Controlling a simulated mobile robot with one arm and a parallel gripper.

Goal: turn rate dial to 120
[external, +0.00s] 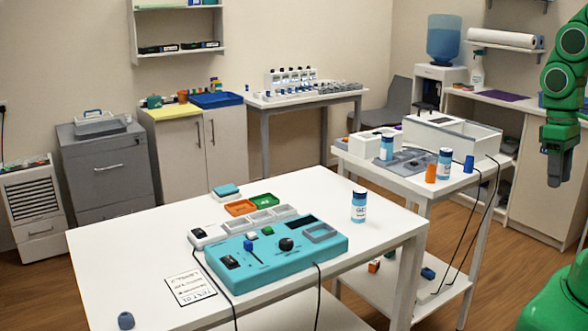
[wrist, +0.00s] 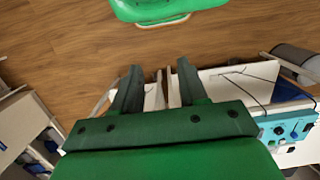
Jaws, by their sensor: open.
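A teal control box (external: 262,272) lies on the white table in the external view. A large black round dial (external: 286,244) stands on its top, right of a green button and a blue slider; its markings are too small to read. The box also shows at the right edge of the wrist view (wrist: 278,134). My gripper (external: 556,180) hangs in the air at the far right of the external view, well apart from the box. In the wrist view my gripper (wrist: 160,80) has its fingers spread, with nothing between them.
Dangling cables run near both tables.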

